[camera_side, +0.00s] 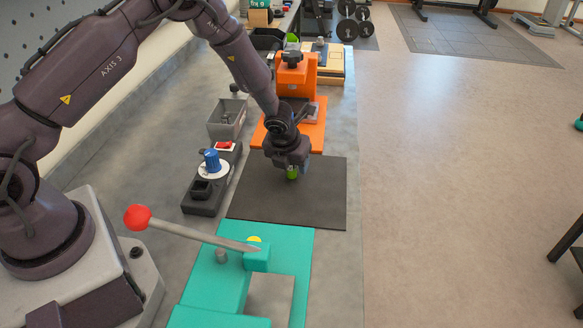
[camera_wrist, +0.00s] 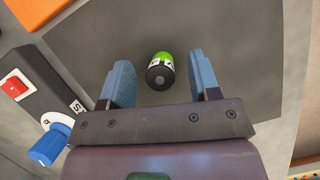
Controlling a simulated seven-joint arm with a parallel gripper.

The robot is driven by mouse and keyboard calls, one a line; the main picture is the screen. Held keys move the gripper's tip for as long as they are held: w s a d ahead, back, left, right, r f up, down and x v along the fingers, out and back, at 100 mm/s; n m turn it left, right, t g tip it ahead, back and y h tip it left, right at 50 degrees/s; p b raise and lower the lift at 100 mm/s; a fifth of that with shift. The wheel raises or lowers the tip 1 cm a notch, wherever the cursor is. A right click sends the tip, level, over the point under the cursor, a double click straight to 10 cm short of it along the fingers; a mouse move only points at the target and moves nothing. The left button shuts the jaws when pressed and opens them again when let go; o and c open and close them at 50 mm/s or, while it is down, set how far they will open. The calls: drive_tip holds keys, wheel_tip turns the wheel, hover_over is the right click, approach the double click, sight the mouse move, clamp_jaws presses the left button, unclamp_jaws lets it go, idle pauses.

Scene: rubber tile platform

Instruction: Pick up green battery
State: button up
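The green battery (camera_wrist: 161,70) has a green end and a black end with a grey tip. In the wrist view it lies between the two blue fingers of my gripper (camera_wrist: 161,80), with visible gaps on both sides. In the side view the green battery (camera_side: 292,173) shows just under my gripper (camera_side: 291,168), over the dark rubber mat (camera_side: 315,205). My gripper is open, and its fingers are mostly hidden in the side view. I cannot tell the exact height of the fingertips above the mat.
A black control box (camera_side: 205,195) with a blue knob (camera_side: 211,160) stands left of the mat. A teal fixture with a red-balled lever (camera_side: 190,231) is in front. An orange machine (camera_side: 296,75) and a grey bin (camera_side: 228,118) stand behind. The mat's right side is clear.

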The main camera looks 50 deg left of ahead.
drive_tip(key=c, duration=1)
